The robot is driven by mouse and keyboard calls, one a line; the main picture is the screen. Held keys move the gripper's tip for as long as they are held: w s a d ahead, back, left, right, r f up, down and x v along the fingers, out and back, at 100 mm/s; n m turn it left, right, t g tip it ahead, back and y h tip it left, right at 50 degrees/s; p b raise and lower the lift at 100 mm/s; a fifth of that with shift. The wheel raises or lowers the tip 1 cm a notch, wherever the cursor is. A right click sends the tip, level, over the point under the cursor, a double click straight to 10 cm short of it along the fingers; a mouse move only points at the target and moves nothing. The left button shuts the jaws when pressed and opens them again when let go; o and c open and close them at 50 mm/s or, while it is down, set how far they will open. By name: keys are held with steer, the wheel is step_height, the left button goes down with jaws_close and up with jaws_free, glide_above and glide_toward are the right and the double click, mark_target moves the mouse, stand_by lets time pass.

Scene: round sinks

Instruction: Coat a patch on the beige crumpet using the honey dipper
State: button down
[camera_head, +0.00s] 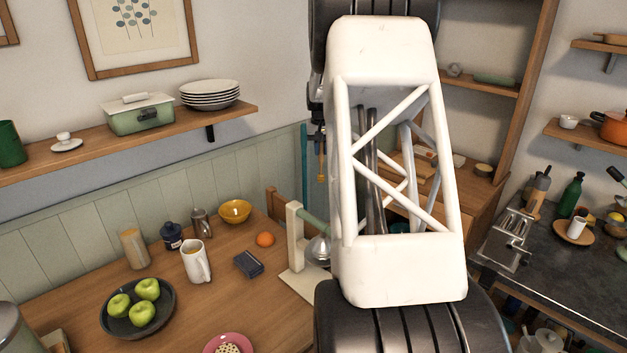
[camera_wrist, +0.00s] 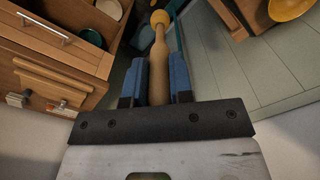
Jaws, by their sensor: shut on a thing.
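My gripper (camera_wrist: 160,78) is shut on the honey dipper (camera_wrist: 159,50), a wooden stick held between two blue finger pads in the wrist view. The dipper's rounded amber-yellow end (camera_wrist: 160,18) points away from the gripper. In the head view the dipper (camera_head: 321,167) hangs tip down beside my arm, in the air in front of the wall; my arm hides much of the gripper. The beige crumpet (camera_head: 229,349) lies on a pink plate (camera_head: 212,344) at the bottom edge of the head view, partly cut off, well apart from the dipper.
On the wooden table (camera_head: 190,310) stand a bowl of green apples (camera_head: 170,318), a white mug (camera_head: 196,262), a yellow bowl (camera_head: 235,211), an orange (camera_head: 265,240) and a dark box (camera_head: 248,264). A cream stand (camera_head: 295,240) with a hanging ladle is beside my arm.

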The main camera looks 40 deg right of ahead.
steer(key=shift+a, duration=0.1)
steer(key=s+a+f+n, duration=0.1)
steer(key=s+a+n, duration=0.1)
steer(key=a, duration=1.2)
steer(key=s+a+f+n, duration=0.2)
steer(key=a, duration=1.3)
steer(key=s+a+f+n, duration=0.2)
steer(key=s+a+f, duration=0.1)
steer(key=s+a, duration=0.5)
steer(key=s+a+f+n, duration=0.3)
steer(key=s+a, duration=0.6)
steer(key=a, duration=0.5)
steer(key=shift+s+a+f, duration=0.15)
steer(key=shift+f, duration=0.15)
